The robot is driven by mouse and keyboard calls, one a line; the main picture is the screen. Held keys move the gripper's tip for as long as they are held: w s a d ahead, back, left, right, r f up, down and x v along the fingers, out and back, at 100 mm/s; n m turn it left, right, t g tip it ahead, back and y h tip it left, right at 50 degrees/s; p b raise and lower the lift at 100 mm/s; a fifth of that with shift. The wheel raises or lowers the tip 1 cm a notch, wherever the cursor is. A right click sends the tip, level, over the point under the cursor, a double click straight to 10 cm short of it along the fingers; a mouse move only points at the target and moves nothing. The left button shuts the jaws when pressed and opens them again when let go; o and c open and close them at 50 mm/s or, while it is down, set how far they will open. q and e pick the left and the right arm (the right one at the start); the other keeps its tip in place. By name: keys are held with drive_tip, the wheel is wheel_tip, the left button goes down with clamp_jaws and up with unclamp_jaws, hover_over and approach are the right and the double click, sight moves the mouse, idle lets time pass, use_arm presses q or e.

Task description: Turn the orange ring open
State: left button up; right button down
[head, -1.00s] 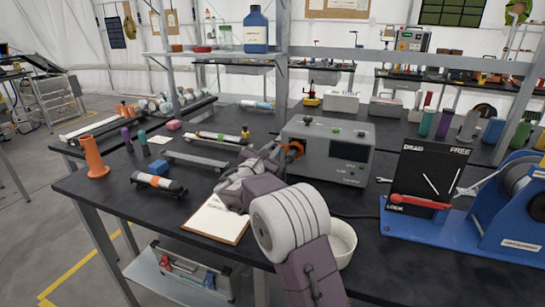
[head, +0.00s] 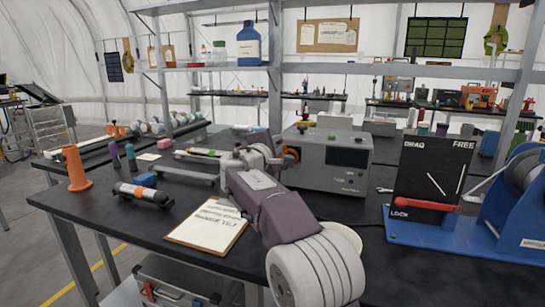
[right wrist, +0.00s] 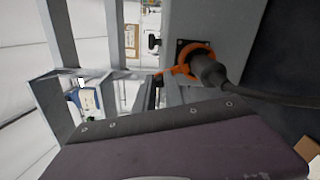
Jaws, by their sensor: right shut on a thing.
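The orange ring (head: 291,154) sits on the left side of the grey instrument box (head: 338,160). In the right wrist view the orange ring (right wrist: 192,54) surrounds a dark plug (right wrist: 208,70) with a thick cable, and an orange tab sticks out toward my jaws. My right gripper (head: 279,158) is at the ring, beside the box's left face, and is shut on the ring. Its fingers show only in part in the right wrist view (right wrist: 158,88), and the exact contact is hard to see. My left gripper is in neither view.
A clipboard (head: 207,226) lies on the black bench in front of my right arm. A blue reel stand with a drag panel (head: 430,185) is at the right. A shelf upright rises behind.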

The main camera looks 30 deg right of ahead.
drive_tip(key=shift+s+d+r+m+b, duration=0.1)
drive_tip(key=shift+s+d+m+b, duration=0.25)
drive_tip(key=shift+m+b, duration=0.4)
drive_tip(key=shift+s+d+r+m+b, duration=0.1)
drive_tip(key=shift+s+d+m+b, duration=0.2)
drive_tip(key=shift+m+b, duration=0.45)
drive_tip(key=shift+s+d+r+m+b, duration=0.1)
drive_tip(key=shift+s+d+m+b, duration=0.25)
drive_tip(key=shift+m, duration=0.55)
drive_tip(key=shift+t, duration=0.3)
drive_tip(key=c, duration=1.4)
unclamp_jaws()
drive_tip(key=shift+s, duration=0.1)
drive_tip(key=shift+c, duration=0.2)
drive_tip(key=b+v, duration=0.1)
drive_tip(key=v, duration=0.8)
drive_tip(key=shift+a, duration=0.1)
